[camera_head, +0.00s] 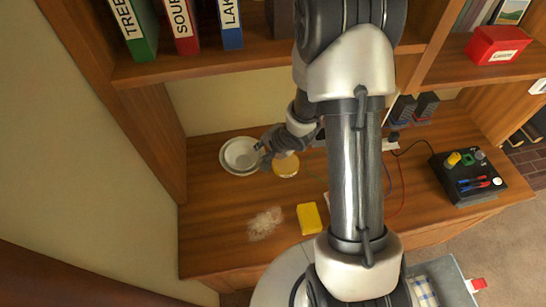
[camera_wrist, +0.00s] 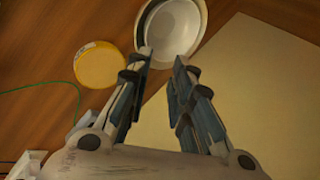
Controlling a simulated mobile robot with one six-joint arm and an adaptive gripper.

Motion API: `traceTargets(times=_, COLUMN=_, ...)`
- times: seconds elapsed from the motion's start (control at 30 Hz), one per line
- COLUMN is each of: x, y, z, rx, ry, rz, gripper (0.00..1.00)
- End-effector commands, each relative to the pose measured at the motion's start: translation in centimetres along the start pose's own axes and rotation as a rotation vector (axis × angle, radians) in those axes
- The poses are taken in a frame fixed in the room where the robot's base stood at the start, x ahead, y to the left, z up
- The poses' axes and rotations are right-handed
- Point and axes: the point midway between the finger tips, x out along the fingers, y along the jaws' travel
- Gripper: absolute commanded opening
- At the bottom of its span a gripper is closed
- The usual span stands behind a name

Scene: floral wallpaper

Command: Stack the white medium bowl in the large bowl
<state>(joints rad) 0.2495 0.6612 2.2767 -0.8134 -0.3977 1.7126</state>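The white medium bowl (camera_wrist: 174,28) sits inside the large bowl (camera_wrist: 204,14) at the top of the wrist view, and the top edge cuts both off. In the head view the white bowl (camera_head: 241,154) shows within the rim of the large bowl (camera_head: 223,162), at the back left of the desk. My gripper (camera_wrist: 163,57) has its fingers apart with nothing between them. Its fingertips lie at the near rim of the bowls in the wrist view; I cannot tell whether they touch. In the head view my gripper (camera_head: 266,158) is just right of the bowls.
A round yellow-lidded item (camera_head: 286,165) stands close to the right of my gripper. A yellow block (camera_head: 309,218) and a pale tangled patch (camera_head: 265,223) lie nearer the front. A shelf (camera_head: 220,63) with binders overhangs the back. A dark control box (camera_head: 468,175) is at right.

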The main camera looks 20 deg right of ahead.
Motion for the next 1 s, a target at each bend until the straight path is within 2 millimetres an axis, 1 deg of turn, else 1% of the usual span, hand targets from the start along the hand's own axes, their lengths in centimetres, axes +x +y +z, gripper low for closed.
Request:
traceTargets(times=0.03, x=-1.4, y=-1.0, z=-0.7, rx=-0.043, ry=0.032, rz=0.002, gripper=0.21)
traceTargets(times=0.07, x=-2.2, y=-1.5, z=-1.1, rx=-0.075, ry=0.053, rz=0.009, gripper=0.21)
traceTargets(times=0.17, x=-6.0, y=-2.9, z=-2.4, rx=-0.193, ry=0.130, rz=0.048, gripper=0.21)
traceTargets(times=0.23, x=-8.9, y=-3.7, z=-2.9, rx=-0.275, ry=0.175, rz=0.082, gripper=0.21)
traceTargets(times=0.27, x=-10.2, y=-4.0, z=-3.0, rx=-0.308, ry=0.192, rz=0.097, gripper=0.21)
traceTargets(times=0.3, x=-11.8, y=-4.2, z=-3.1, rx=-0.350, ry=0.210, rz=0.117, gripper=0.21)
traceTargets(times=0.37, x=-14.3, y=-4.5, z=-3.0, rx=-0.412, ry=0.231, rz=0.147, gripper=0.21)
traceTargets(times=0.4, x=-16.0, y=-4.6, z=-2.8, rx=-0.451, ry=0.241, rz=0.166, gripper=0.21)
traceTargets(times=0.47, x=-18.4, y=-4.6, z=-2.2, rx=-0.508, ry=0.250, rz=0.192, gripper=0.21)
traceTargets(times=0.5, x=-19.9, y=-4.5, z=-1.8, rx=-0.545, ry=0.251, rz=0.210, gripper=0.21)
traceTargets(times=0.57, x=-22.2, y=-4.3, z=-0.9, rx=-0.601, ry=0.248, rz=0.232, gripper=0.21)
traceTargets(times=0.6, x=-23.7, y=-4.0, z=-0.2, rx=-0.638, ry=0.241, rz=0.245, gripper=0.21)
traceTargets(times=0.67, x=-25.8, y=-3.5, z=1.0, rx=-0.694, ry=0.225, rz=0.260, gripper=0.21)
traceTargets(times=0.7, x=-27.1, y=-3.1, z=1.9, rx=-0.732, ry=0.211, rz=0.268, gripper=0.21)
traceTargets(times=0.77, x=-28.9, y=-2.5, z=3.3, rx=-0.792, ry=0.186, rz=0.275, gripper=0.21)
traceTargets(times=0.8, x=-30.1, y=-1.9, z=4.4, rx=-0.833, ry=0.165, rz=0.277, gripper=0.21)
traceTargets(times=0.9, x=-32.6, y=-0.6, z=7.1, rx=-0.933, ry=0.110, rz=0.269, gripper=0.21)
traceTargets(times=1.0, x=-34.4, y=0.7, z=9.4, rx=-1.024, ry=0.058, rz=0.251, gripper=0.21)
